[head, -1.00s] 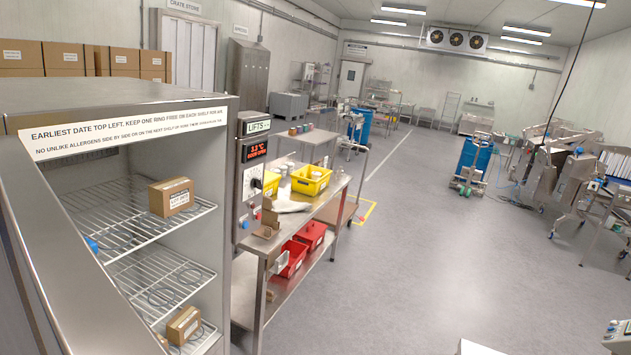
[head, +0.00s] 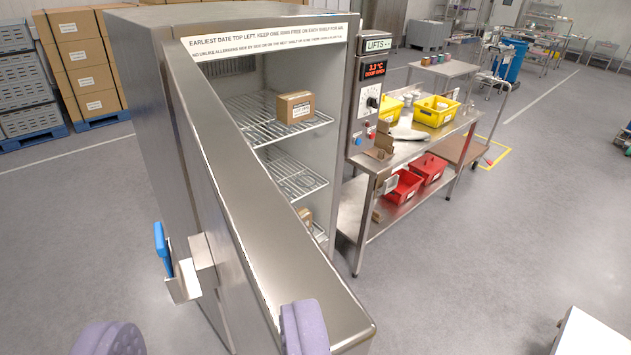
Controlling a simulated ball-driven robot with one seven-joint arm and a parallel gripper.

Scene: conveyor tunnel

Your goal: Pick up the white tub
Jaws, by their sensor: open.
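No white tub can be made out for certain. Small pale items (head: 408,100) stand beside the yellow bins on the steel table, too small to tell what they are. My gripper (head: 207,336) shows at the bottom edge as two purple pads set wide apart, with nothing visible between them. The right pad overlaps the top of the open cabinet door (head: 255,235) in the picture; I cannot tell whether they touch. The steel cabinet (head: 335,130) stands open, with a cardboard box (head: 295,107) on its upper wire shelf. The door hides part of the lower shelves.
The steel table (head: 440,141) right of the cabinet holds a yellow bin (head: 436,111), with red bins (head: 403,186) below. A white-topped object (head: 597,333) is cut off at lower right. Stacked cartons (head: 80,55) stand back left. Floor (head: 480,260) at right is clear.

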